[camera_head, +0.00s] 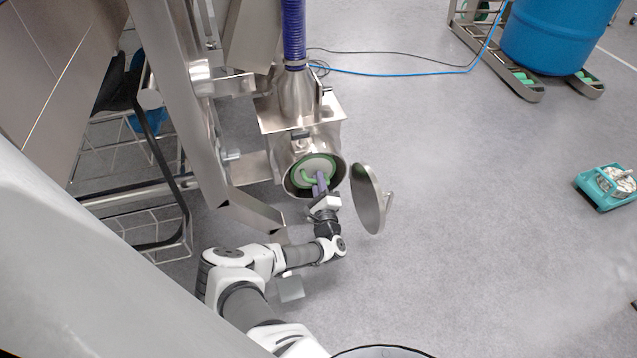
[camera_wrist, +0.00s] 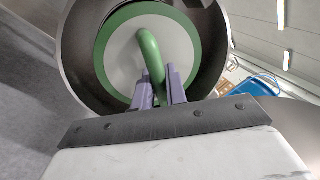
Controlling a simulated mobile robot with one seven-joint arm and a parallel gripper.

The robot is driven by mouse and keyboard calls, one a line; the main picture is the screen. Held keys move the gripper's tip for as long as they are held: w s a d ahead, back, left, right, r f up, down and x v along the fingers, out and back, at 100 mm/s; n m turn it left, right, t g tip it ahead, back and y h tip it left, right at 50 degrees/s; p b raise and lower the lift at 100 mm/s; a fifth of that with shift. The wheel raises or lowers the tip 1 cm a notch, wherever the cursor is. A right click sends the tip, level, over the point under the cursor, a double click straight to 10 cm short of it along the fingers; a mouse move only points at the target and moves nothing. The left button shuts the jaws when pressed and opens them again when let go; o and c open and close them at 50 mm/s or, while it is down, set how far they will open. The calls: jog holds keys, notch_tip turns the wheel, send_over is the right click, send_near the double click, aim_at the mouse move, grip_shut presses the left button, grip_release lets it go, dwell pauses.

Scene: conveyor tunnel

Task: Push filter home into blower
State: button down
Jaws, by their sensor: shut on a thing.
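The filter (camera_head: 322,163) is a pale disc with a green rim and a curved green handle. It sits inside the round metal mouth of the blower (camera_head: 294,113), below a purple hose. In the wrist view the filter (camera_wrist: 180,52) faces me, ringed by the dark inner wall of the blower mouth (camera_wrist: 77,60). My gripper (camera_head: 319,184) has purple fingers and is shut on the filter's green handle (camera_wrist: 150,55). The fingers (camera_wrist: 160,92) hold the handle's lower part. How deep the filter sits is hard to tell.
The open round metal cover (camera_head: 369,200) stands just right of the blower mouth, close to my gripper. A metal frame (camera_head: 205,120) and wire rack (camera_head: 150,235) are on the left. A teal tray (camera_head: 592,189) lies far right. The floor between is clear.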

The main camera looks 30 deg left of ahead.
aim_at(314, 173)
jog(key=shift+f+b+x, duration=0.25)
jog(key=shift+b+x, duration=0.4)
jog(key=shift+x, duration=0.5)
jog(key=shift+a, duration=0.1)
